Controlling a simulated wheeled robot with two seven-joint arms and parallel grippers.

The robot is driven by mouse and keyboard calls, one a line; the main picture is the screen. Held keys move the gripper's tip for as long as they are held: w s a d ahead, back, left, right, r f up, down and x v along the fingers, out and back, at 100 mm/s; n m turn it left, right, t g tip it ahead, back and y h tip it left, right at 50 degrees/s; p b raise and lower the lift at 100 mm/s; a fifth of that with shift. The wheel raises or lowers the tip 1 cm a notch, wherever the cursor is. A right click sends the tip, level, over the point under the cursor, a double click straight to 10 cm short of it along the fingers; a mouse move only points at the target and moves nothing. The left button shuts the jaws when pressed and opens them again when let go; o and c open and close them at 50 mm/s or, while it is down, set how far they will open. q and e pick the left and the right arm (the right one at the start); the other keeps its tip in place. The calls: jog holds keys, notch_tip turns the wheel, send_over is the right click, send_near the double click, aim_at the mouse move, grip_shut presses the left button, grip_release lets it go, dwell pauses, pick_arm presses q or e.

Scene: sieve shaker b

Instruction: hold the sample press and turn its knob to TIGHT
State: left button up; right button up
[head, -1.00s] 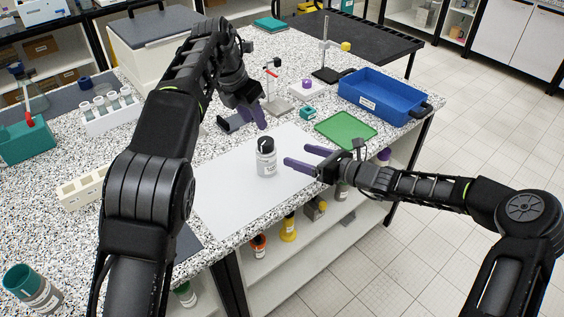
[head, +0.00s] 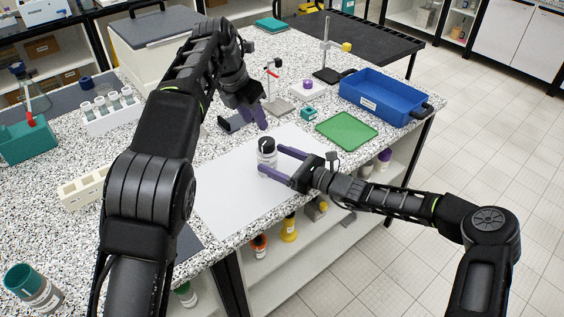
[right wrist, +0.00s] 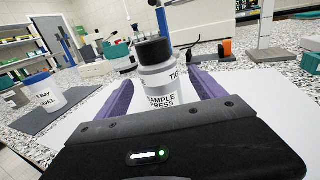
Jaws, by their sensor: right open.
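The sample press (head: 267,158) is a clear-grey bottle shape with a black knob (head: 266,143), standing upright on the white mat (head: 225,200). In the right wrist view the press (right wrist: 160,84) shows its name label and part of a "TIGHT" mark near the right of its neck, under the knob (right wrist: 153,50). My right gripper (head: 271,159) is open and low, its purple fingers reaching either side of the press; I see no clear grip on it. My left gripper (head: 263,122) hangs above and behind the press, apart from it; its finger gap is unclear.
A green tray (head: 346,131) and a blue bin (head: 384,97) lie to the right. A tube rack (head: 112,112) is at left. The mat around the press is clear.

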aim_at(260, 153)
jog(key=x, duration=0.6)
grip_shut()
dwell(0.8)
